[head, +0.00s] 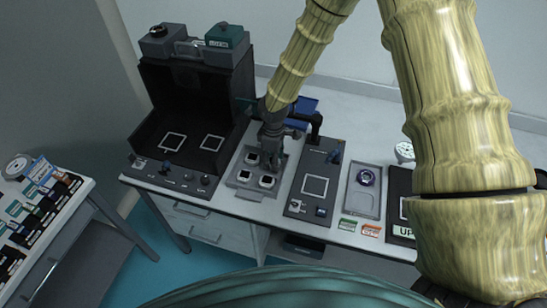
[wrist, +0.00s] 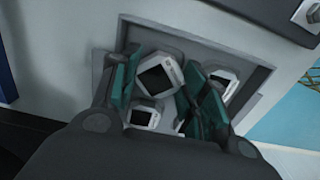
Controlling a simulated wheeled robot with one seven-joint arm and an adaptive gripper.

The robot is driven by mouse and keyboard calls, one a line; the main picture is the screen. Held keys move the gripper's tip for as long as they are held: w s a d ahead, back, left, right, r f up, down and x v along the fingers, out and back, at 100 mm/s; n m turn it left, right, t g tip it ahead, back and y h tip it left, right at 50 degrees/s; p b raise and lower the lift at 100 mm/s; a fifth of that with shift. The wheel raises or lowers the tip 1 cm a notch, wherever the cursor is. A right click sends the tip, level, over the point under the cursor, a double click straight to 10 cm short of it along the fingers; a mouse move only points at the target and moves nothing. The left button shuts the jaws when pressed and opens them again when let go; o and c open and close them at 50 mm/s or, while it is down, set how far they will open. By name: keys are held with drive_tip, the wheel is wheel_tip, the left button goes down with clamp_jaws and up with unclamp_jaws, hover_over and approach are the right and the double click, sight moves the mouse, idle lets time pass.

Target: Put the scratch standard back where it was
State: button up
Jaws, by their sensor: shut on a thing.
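My gripper (head: 272,162) is over the grey tray (head: 243,184) on the table. In the wrist view its teal fingers are shut on a white cut-corner block with a dark square face (wrist: 156,76), the likely scratch standard. Its marking is too small to read. The held block looks slightly tilted. I cannot tell whether it touches the tray. Similar white blocks sit in the tray, one on the right (wrist: 222,84) and one nearer (wrist: 144,116) in the wrist view. In the head view my gripper hides part of the tray.
A black open-fronted booth (head: 165,120) stands left of the tray. A dark panel with a white square outline (head: 316,186) is close on the right, with a grey plate (head: 361,202) beyond it. A side table (head: 38,215) with several small items stands at far left.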

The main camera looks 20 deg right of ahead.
drive_tip(key=shift+f, duration=0.6)
drive_tip(key=o, duration=0.8)
drive_tip(key=shift+c, duration=0.2)
drive_tip(key=shift+r, duration=0.8)
wheel_tip(320, 180, up, 12)
drive_tip(key=b, duration=0.2)
drive_tip(key=shift+f, duration=0.2)
